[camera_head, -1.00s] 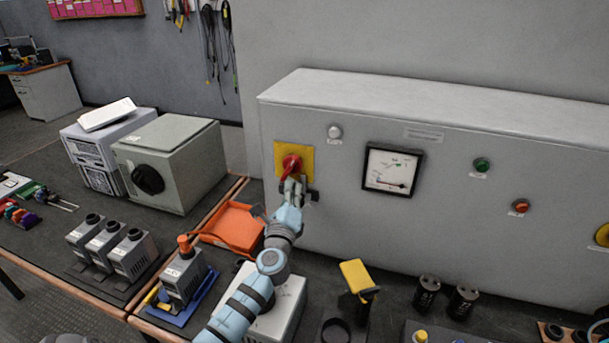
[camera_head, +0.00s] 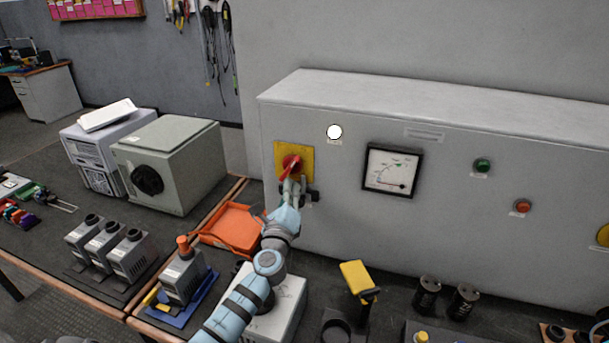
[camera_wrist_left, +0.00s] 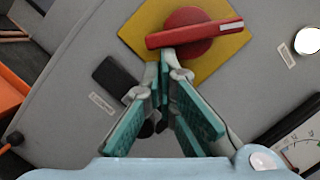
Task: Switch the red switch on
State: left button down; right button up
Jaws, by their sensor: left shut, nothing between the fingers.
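The red switch (camera_head: 291,165) sits on a yellow plate (camera_head: 306,150) at the left of the grey cabinet's front. In the left wrist view the red switch (camera_wrist_left: 196,32) has a long handle with a white mark at its right end, lying turned relative to the yellow plate (camera_wrist_left: 235,44). My left gripper (camera_head: 292,184) is shut and empty, just below the switch. In the left wrist view the gripper tips (camera_wrist_left: 170,62) are close under the handle's left part; I cannot tell whether they touch. My right gripper does not show.
The cabinet (camera_head: 400,235) carries a brightly lit white lamp (camera_head: 335,132), a meter (camera_head: 392,170), a green button (camera_head: 482,165) and a red-orange one (camera_head: 522,206). An orange tray (camera_head: 232,228), a grey box (camera_head: 170,165) and a yellow-topped tool (camera_head: 356,275) stand on the bench.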

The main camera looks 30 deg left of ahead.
pick_arm(q)
jog(key=shift+a+m, duration=0.15)
jog(key=shift+m, duration=0.35)
dwell(2.2)
jog(key=shift+s, duration=0.15)
dwell(0.6)
jog(key=v, duration=1.2)
